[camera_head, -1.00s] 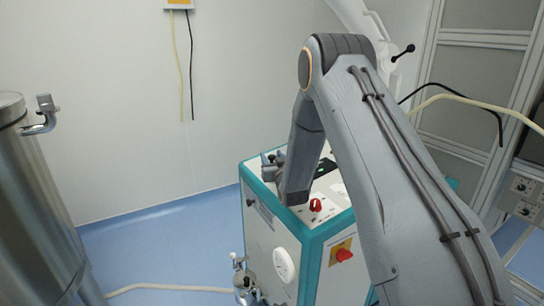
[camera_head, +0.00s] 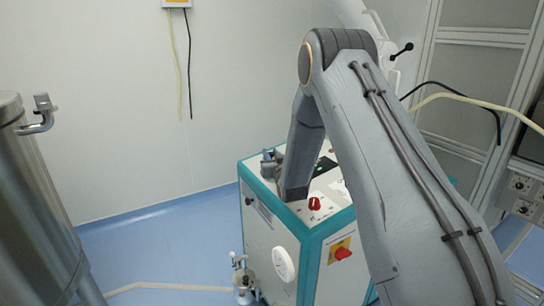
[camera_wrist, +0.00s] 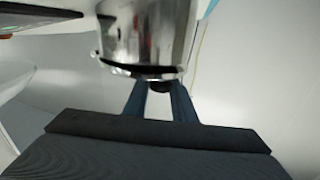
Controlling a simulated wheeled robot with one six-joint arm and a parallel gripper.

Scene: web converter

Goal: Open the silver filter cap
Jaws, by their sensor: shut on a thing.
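The silver filter cap (camera_wrist: 150,38) is a shiny metal cylinder with a dark line near its lower rim, at the top of the wrist view. My gripper (camera_wrist: 159,88) has its two dark fingers at that rim, shut on the cap. A small dark part shows between the fingertips; the exact contact is hidden behind the cap. In the head view my arm bends down over the white and teal machine (camera_head: 268,235), and the cap cannot be made out there.
The machine's top has a red knob (camera_head: 314,203), and its side has a red switch on a yellow plate (camera_head: 341,253). A metal fitting (camera_head: 243,279) stands low at its left. A steel tank (camera_head: 32,215) is at the far left. Blue floor between them is mostly clear.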

